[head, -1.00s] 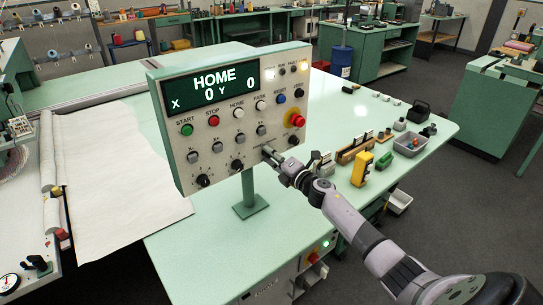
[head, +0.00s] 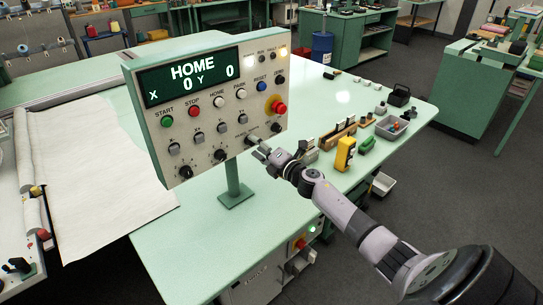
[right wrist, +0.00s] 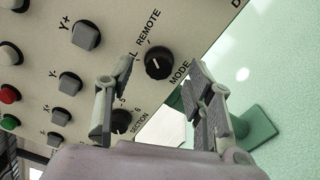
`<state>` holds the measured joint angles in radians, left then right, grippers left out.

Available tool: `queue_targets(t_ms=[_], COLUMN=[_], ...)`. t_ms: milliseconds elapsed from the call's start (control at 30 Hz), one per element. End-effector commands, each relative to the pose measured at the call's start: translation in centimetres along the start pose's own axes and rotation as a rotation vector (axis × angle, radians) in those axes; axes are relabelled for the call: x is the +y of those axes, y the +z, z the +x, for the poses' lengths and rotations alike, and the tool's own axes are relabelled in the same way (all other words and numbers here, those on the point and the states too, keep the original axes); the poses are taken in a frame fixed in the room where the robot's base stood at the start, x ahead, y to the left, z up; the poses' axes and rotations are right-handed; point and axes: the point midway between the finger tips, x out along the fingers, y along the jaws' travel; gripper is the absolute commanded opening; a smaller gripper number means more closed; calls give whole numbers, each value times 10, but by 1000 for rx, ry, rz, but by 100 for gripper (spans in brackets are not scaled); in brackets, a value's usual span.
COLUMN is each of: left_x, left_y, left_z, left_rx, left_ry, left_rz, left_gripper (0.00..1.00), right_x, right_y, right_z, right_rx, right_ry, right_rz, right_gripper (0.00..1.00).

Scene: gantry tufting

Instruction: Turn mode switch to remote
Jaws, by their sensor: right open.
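The control panel (head: 205,110) stands on a post, its screen reading HOME, X 0, Y 0. The mode switch is a round black knob (right wrist: 158,64) with a white mark, between the labels REMOTE and MODE in the right wrist view. The mark points toward the label side; I cannot tell its exact position. My right gripper (right wrist: 163,70) is open, one finger on each side of the knob in that view. I cannot tell whether they touch it. In the head view my right gripper (head: 258,146) is at the panel's lower edge and partly hides that knob. My left gripper is not in view.
The section knob (right wrist: 121,121) is close beside the left finger in the right wrist view. A red emergency button (head: 280,107) sits above the gripper. The green table (head: 190,235) holds a yellow tool (head: 345,152) and a grey tray (head: 392,129) to the right.

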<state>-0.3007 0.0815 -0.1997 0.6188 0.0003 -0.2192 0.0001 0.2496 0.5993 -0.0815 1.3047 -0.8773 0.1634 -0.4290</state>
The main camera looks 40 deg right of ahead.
Motion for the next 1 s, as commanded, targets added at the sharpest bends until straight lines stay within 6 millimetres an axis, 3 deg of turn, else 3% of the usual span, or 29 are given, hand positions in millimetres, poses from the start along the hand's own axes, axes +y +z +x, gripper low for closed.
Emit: queue_targets(t_ms=[300, 500, 1000], left_x=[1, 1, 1], left_y=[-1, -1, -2], left_z=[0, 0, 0], left_rx=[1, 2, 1], left_ry=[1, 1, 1], left_rz=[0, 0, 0], left_gripper=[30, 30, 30], right_x=[-2, -1, 0], right_y=[-1, 0, 0], right_z=[-65, -91, -100], right_rx=[1, 0, -1], right_ry=[-4, -2, 0], right_rz=[1, 1, 1], right_gripper=[49, 49, 49])
